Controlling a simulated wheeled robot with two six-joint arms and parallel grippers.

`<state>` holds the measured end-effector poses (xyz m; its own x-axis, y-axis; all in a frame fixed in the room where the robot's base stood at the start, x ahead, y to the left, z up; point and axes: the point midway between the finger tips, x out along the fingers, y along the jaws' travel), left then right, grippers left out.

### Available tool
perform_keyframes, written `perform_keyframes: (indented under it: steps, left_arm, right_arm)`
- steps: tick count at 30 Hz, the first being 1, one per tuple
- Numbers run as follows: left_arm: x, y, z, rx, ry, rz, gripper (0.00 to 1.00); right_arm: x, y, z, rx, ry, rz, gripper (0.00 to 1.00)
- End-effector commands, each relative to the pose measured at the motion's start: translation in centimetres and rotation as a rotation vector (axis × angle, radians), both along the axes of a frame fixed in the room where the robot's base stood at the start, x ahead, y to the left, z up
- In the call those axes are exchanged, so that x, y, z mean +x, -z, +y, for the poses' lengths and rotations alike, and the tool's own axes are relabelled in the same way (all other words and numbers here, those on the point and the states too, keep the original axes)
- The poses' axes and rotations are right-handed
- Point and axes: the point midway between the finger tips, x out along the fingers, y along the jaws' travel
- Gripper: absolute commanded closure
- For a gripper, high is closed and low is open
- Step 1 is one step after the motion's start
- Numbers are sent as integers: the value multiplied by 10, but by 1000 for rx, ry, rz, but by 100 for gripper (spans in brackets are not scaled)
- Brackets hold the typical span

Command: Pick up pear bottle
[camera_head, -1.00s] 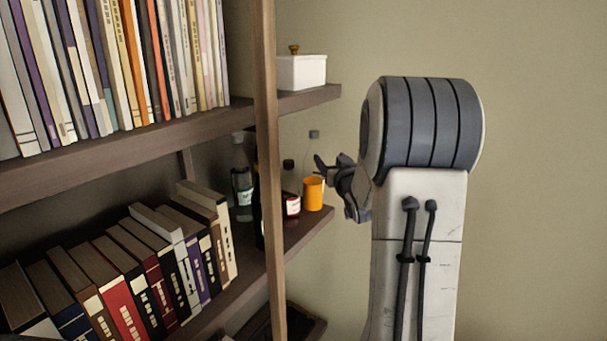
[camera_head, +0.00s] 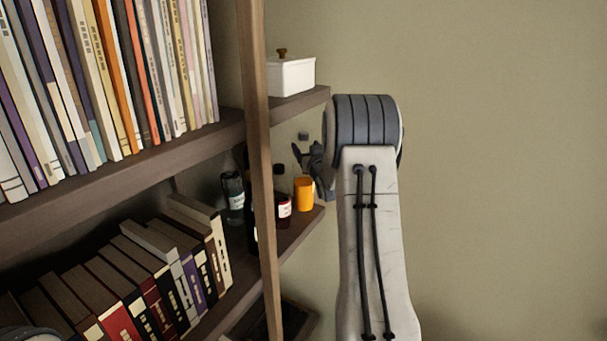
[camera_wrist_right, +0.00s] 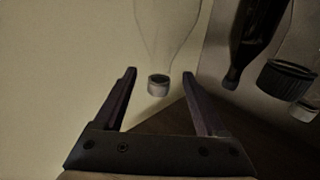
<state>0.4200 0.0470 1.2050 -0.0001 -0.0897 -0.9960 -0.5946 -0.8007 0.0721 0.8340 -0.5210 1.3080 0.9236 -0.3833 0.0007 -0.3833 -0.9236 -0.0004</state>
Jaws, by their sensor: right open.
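A clear bottle with a grey cap and an orange lower part (camera_head: 304,195), which I take as the pear bottle, stands near the right end of the middle shelf. Its clear neck is hard to see. In the right wrist view a clear, widening bottle (camera_wrist_right: 168,35) has its cap (camera_wrist_right: 158,86) between the fingers, with gaps on both sides. My right gripper (camera_head: 307,157) is open at about the height of the bottle's neck, and the wrist partly covers it. In the right wrist view the open jaws (camera_wrist_right: 160,73) hold nothing. My left gripper is not in view.
A dark red-labelled bottle (camera_head: 284,206) stands just left. A white box (camera_head: 291,76) sits on the shelf above. In the right wrist view, dark bottles (camera_wrist_right: 258,40) are close on the right.

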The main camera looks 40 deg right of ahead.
Motion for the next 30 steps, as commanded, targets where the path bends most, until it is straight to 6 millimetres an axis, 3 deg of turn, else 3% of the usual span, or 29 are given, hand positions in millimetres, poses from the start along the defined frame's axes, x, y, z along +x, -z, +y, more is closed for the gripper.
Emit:
perform_keyframes:
  steps: [3, 11, 15, 17, 30]
  left_arm:
    - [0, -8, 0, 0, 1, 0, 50]
    - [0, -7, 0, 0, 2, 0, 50]
    - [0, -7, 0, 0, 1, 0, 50]
    - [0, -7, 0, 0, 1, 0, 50]
    - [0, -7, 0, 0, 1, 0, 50]
  right_arm:
    - [10, -1, -3, 1, -1, 2, 27]
    - [11, 1, -4, 0, -1, 1, 27]
    - [11, 1, -4, 0, -1, 1, 80]
    - [11, 1, -4, 0, -1, 1, 100]
    - [11, 0, -4, -1, -1, 1, 100]
